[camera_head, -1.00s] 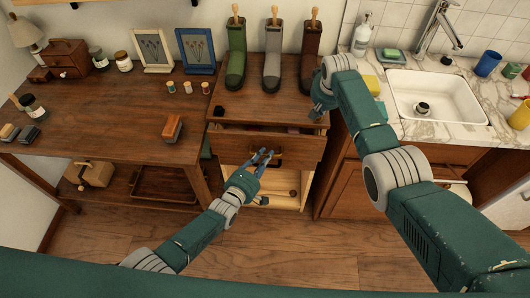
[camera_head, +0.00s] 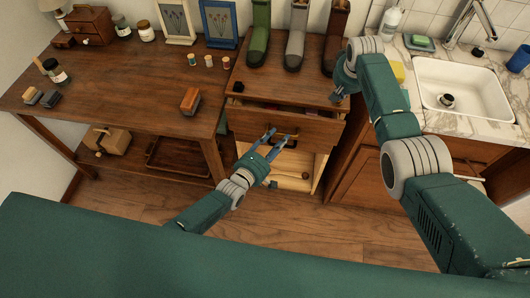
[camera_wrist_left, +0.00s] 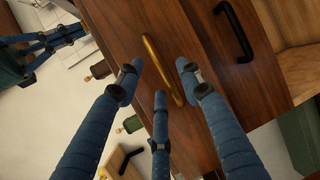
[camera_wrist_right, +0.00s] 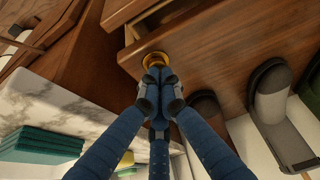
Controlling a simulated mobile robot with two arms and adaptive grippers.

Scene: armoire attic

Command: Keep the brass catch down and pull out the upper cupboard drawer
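The upper cupboard drawer (camera_head: 305,128) stands slightly out below the cupboard top (camera_head: 278,88), with a narrow gap above its front. In the left wrist view, a brass bar handle (camera_wrist_left: 160,70) is on a wooden front. My left gripper (camera_head: 276,136) is open at the drawer front. Its spread fingers stand around the brass handle, not visibly closed on it. The brass catch (camera_wrist_right: 155,59) shows in the right wrist view as a round brass rim behind my right fingertips. My right gripper (camera_wrist_right: 158,78) has its fingers together against the catch, at the cupboard's right corner.
Tall boots (camera_head: 295,45) stand on the cupboard top. A black handle (camera_wrist_left: 234,32) sits beside the brass one. A workbench (camera_head: 140,85) with frames and jars is at left. A sink counter (camera_head: 430,120) is at right. The lower cupboard shows an open pale interior (camera_head: 305,165).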

